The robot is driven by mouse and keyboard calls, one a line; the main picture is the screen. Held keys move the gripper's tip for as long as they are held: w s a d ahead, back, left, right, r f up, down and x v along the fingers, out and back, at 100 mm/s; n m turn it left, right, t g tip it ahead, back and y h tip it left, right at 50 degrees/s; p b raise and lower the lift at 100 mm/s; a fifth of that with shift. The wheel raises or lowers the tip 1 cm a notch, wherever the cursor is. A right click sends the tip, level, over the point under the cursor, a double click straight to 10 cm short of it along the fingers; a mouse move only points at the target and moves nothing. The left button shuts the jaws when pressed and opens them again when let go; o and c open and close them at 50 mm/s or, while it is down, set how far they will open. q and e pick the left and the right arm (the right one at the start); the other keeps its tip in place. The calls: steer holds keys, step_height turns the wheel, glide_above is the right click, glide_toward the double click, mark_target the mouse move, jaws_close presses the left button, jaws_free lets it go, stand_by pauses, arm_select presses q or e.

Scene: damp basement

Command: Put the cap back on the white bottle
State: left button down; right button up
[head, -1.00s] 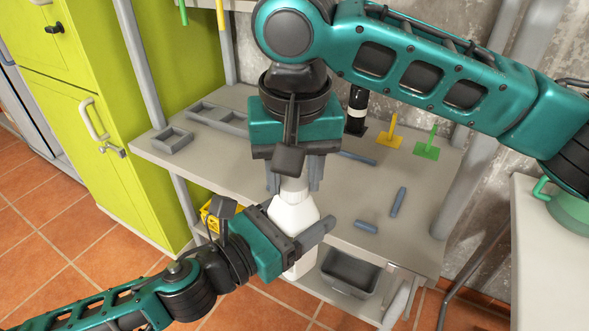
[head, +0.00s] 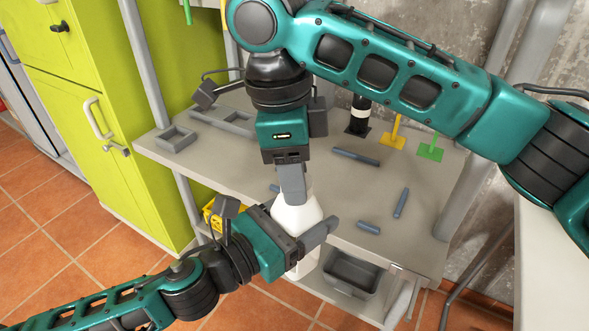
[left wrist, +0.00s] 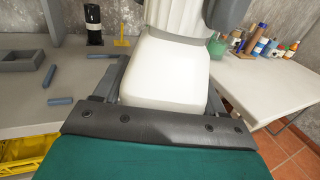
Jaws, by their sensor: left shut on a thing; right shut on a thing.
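The white bottle (head: 297,218) is upright in front of the bench edge. My left gripper (head: 308,242) is shut around its body; the bottle also fills the middle of the left wrist view (left wrist: 165,75). My right gripper (head: 293,198) points down over the bottle's top. It is shut on the white ribbed cap (left wrist: 178,14), which sits at the bottle's top in the left wrist view. In the head view the right fingers hide the cap. Whether the cap is fully seated on the neck cannot be told.
The grey bench (head: 340,215) behind holds grey trays (head: 175,138), blue-grey rods (head: 400,203), a black bottle (head: 359,115) and yellow (head: 394,135) and green (head: 431,150) stands. A grey bin (head: 350,272) is below. A white table (left wrist: 265,90) with several bottles stands right.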

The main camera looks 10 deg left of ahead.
steer(key=o, duration=1)
steer(key=shift+r, duration=0.1)
steer(key=shift+r, duration=2.15)
steer(key=shift+o, duration=0.2)
